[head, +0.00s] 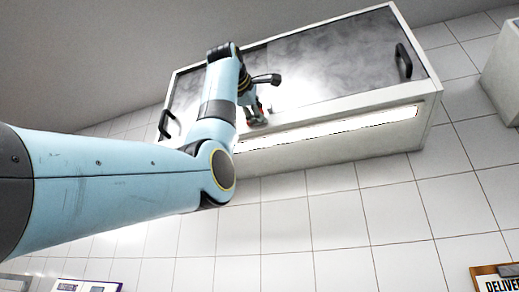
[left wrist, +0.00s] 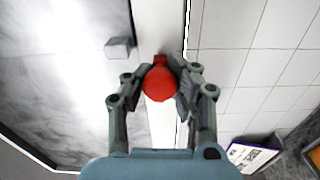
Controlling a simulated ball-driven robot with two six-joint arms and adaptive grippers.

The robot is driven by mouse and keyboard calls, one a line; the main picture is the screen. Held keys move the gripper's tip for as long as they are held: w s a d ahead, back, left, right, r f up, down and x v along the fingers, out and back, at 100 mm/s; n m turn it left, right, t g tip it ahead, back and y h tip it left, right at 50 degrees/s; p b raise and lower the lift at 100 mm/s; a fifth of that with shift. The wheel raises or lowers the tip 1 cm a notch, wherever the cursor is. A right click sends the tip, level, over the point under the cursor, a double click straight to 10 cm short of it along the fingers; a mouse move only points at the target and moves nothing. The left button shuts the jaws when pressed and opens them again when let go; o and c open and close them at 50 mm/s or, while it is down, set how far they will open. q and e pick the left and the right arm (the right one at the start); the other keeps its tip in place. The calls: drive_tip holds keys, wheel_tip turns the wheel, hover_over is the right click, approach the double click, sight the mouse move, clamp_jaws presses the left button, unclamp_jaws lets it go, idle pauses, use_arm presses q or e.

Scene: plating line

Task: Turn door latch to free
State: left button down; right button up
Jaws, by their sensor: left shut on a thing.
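The latch is a red, rounded knob (left wrist: 159,84) at the edge of the cabinet's door in the left wrist view. My left gripper (left wrist: 160,78) has one finger on each side of the knob and is shut on it. In the head view the left gripper (head: 257,117) reaches the lower edge of the cabinet's grey, glossy door front (head: 340,62). There only a little red shows between the fingers, so I cannot tell the latch's angle. My right gripper is in neither view.
The white cabinet (head: 426,122) has a black handle at the right (head: 404,61) and another at the left (head: 167,125). A lit strip (head: 330,129) runs along its edge. A small grey block (left wrist: 119,47) sits near the knob. The tiled wall (head: 400,215) is bare nearby.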

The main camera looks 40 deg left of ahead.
use_arm(q)
drive_tip(key=shift+w+f+n, duration=0.15)
drive_tip(key=shift+f+n, duration=0.15)
drive_tip(key=shift+n, duration=0.2)
drive_tip(key=c, duration=1.5)
unclamp_jaws()
drive_tip(key=o, duration=0.5)
drive_tip(key=shift+s+r, duration=0.2)
drive_tip(key=shift+s, duration=0.15)
drive_tip(key=shift+w, duration=0.1)
drive_tip(key=v, duration=1.2)
